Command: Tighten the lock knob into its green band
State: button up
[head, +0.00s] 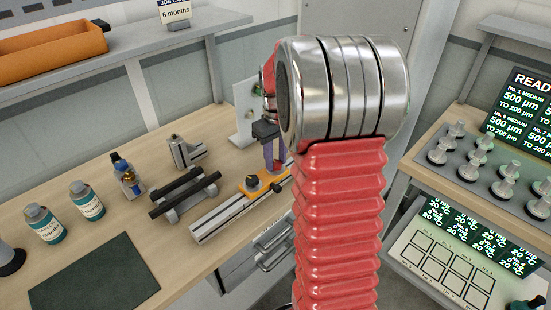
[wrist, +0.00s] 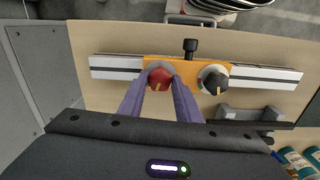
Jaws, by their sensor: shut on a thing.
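My gripper (wrist: 161,88) has two purple fingers, shut on a red knob (wrist: 159,76) with a yellow pointer mark. The red knob sits on the left part of an orange carriage (wrist: 184,65) on a pale rail. A black knob (wrist: 215,82) with a yellow mark stands on a pale ring at the carriage's right. A smaller black knob (wrist: 190,45) sticks out from the carriage's far edge. In the head view, my gripper (head: 274,165) reaches down to the orange carriage (head: 258,193).
The pale rail (head: 215,222) lies along the bench's front edge. A black-barred stand (head: 185,195), a metal block (head: 187,152) and bottles (head: 42,222) stand to the left. A dark mat (head: 95,275) lies at the front left. Bare bench shows between them.

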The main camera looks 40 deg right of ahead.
aim_at(276, 163)
jog(key=c, duration=0.3)
jog(key=shift+m, duration=2.6)
jog(key=o, duration=1)
jog(key=shift+o, duration=0.2)
jog(key=shift+r, duration=0.1)
notch_tip(276, 163, up, 14)
jog(key=shift+f, duration=0.2)
